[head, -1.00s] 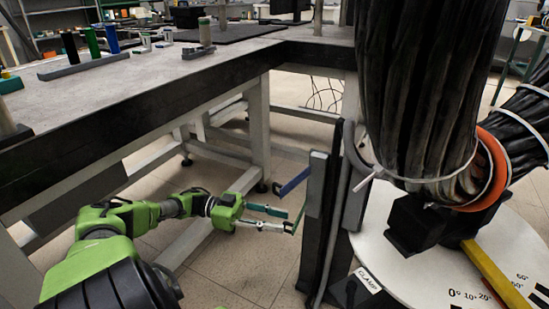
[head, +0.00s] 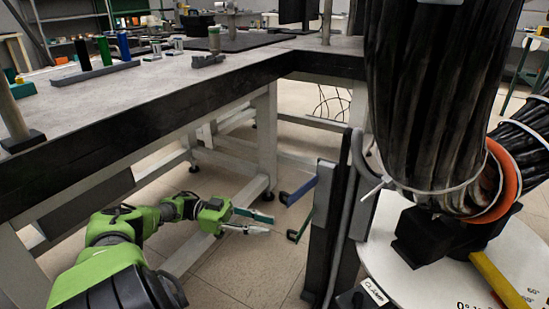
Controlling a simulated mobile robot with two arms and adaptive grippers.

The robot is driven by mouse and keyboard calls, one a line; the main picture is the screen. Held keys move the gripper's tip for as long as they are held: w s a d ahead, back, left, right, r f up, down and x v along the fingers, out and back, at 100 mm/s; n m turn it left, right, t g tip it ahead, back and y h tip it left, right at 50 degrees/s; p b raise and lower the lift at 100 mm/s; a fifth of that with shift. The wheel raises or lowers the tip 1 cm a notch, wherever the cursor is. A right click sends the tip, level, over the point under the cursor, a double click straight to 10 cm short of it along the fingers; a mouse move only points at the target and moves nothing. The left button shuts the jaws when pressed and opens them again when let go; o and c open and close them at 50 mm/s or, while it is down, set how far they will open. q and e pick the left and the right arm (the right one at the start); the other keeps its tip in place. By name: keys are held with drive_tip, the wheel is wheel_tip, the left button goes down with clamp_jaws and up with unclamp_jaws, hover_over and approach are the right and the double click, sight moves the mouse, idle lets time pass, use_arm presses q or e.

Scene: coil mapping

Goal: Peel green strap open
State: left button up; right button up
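The green strap (head: 302,224) is a short green piece with a dark end, sticking out to the left from the dark upright post (head: 324,230), below a blue strap (head: 299,190). My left gripper (head: 271,225) comes in from the left, with its two fingers pointing right at the green strap. The fingers are apart, with nothing visible between them. The tips are a little to the left of the strap's dark end, with a small gap in the picture. My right gripper is not in view.
A grey table (head: 160,80) with a dark edge stands above and behind my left arm. A thick black cable bundle (head: 435,95) with an orange ring (head: 508,180) fills the right. A round white plate (head: 400,250) lies under it. The floor between table and post is clear.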

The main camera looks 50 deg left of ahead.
use_arm(q)
drive_tip(key=shift+v, duration=0.95)
